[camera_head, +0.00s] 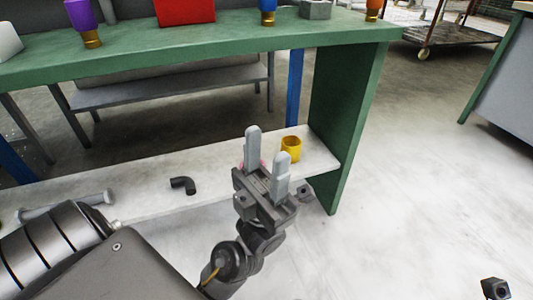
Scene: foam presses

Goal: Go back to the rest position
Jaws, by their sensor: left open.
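My left gripper (267,148) is in the middle of the view, with its two pale grey fingers pointing up and spread apart. It is open, and I see nothing gripped between the fingers. It is in front of the white lower shelf (140,207) of a green bench (345,110). A yellow cup-like part (291,148) stands on that shelf just right of and behind the fingers. A small pink thing is partly hidden behind the gripper. My right gripper does not show.
The shelf also holds a black elbow pipe (183,185) and a grey bolt-like bar (66,206). On the bench top are a red box (185,11), a purple part (82,20) and a blue part (268,11). A small dark object (495,288) is at bottom right. Floor on the right is mostly clear.

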